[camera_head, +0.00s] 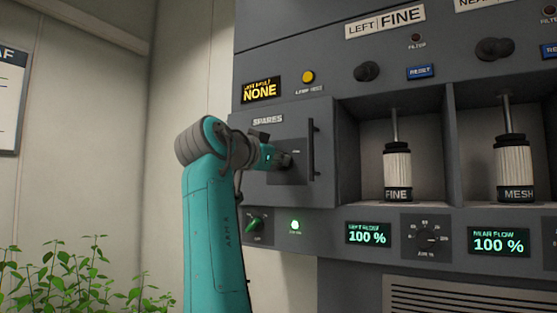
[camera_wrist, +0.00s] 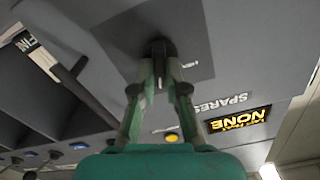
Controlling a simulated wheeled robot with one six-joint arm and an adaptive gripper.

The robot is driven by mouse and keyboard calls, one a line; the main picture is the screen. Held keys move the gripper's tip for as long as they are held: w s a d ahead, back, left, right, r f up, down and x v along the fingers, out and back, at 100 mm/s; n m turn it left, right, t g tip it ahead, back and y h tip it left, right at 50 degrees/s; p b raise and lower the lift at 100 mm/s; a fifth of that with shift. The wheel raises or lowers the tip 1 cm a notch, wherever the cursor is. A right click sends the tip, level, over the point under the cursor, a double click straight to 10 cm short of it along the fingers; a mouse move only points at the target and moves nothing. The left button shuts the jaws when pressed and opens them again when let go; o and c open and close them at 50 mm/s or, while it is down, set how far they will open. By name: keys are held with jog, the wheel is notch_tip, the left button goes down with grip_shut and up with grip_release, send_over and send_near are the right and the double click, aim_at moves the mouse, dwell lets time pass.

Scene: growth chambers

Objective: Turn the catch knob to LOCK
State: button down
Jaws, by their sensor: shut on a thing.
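The SPARES door (camera_head: 290,117) is a grey panel that looks closed in the head view. A darker square plate on it carries the dark catch knob (camera_wrist: 157,45), seen at the top middle of the wrist view. My gripper (camera_wrist: 160,66) is shut on the knob with one finger on each side. In the head view, my gripper (camera_head: 281,160) reaches the plate from the left and hides most of the knob. Small lettering beside the knob is too small to read, and the knob's pointing direction is hidden.
A dark vertical door handle (camera_head: 312,148) stands just right of the knob. Open bays hold the FINE cartridge (camera_head: 397,172) and MESH cartridge (camera_head: 512,168). Below are a green switch (camera_head: 255,225) and a lit green lamp (camera_head: 295,225). Plants (camera_head: 75,280) stand lower left.

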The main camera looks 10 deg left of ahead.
jog(key=n, duration=1.2)
jog(key=shift+w+a+n, duration=0.1)
jog(key=shift+a+n, duration=0.2)
dwell(0.4)
jog(key=c, duration=1.2)
grip_release()
jog(key=v, duration=1.2)
